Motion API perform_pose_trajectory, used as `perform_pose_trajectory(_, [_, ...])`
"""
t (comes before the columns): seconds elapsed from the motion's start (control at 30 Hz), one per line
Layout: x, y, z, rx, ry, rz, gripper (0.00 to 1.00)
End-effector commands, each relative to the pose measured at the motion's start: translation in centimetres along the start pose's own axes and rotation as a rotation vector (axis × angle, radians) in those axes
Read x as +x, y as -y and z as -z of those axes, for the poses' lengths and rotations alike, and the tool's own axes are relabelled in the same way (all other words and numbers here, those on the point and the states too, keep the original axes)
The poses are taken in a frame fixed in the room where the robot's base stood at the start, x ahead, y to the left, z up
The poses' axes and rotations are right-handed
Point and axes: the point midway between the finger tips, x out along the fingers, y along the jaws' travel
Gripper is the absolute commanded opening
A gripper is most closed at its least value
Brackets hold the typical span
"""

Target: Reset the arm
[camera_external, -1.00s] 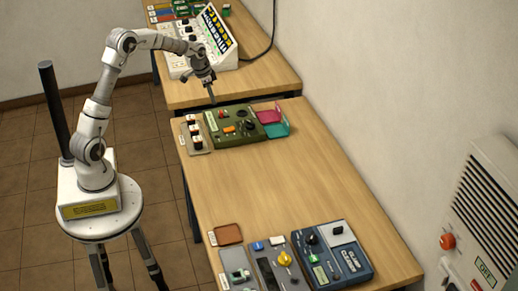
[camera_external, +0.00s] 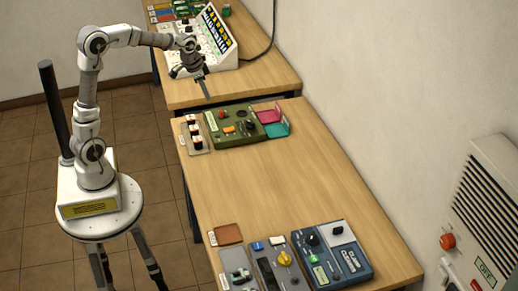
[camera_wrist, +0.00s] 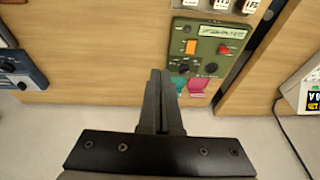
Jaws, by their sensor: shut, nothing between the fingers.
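My gripper (camera_external: 206,88) is shut and empty. In the external view it hangs in the air above the near edge of the far table, pointing down. In the wrist view the two fingers of my gripper (camera_wrist: 158,75) lie together, with nothing between them. My arm rises from its base, bends at the top and reaches right toward the tables. The green device (camera_external: 232,126) is below and nearer the camera than the gripper, and apart from it. It also shows in the wrist view (camera_wrist: 208,50), beyond the fingertips.
A switch panel (camera_external: 194,134) stands beside the green device, with pink (camera_external: 266,112) and teal (camera_external: 277,128) holders on its other side. A white sloped console (camera_external: 213,42) stands on the far table. A blue device (camera_external: 332,255) is at the near end. The near table's middle (camera_external: 270,185) is clear.

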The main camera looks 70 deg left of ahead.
Motion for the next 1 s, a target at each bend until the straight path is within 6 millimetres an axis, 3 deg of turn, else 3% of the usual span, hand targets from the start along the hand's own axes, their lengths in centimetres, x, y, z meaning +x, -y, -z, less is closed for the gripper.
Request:
perform_pose_trajectory(0.03, [-1.6,-1.6,-0.6,0.007,-0.014,0.006,0.00])
perform_pose_trajectory(0.2, [-5.7,-6.1,-3.4,0.007,-0.049,0.017,0.00])
perform_pose_trajectory(0.5, [-10.5,-12.4,-10.2,-0.004,-0.123,0.007,0.00])
perform_pose_trajectory(0.8, [-12.0,-16.1,-17.0,-0.022,-0.187,-0.031,0.00])
perform_pose_trajectory(1.0, [-11.9,-16.8,-18.9,-0.029,-0.203,-0.046,0.00])
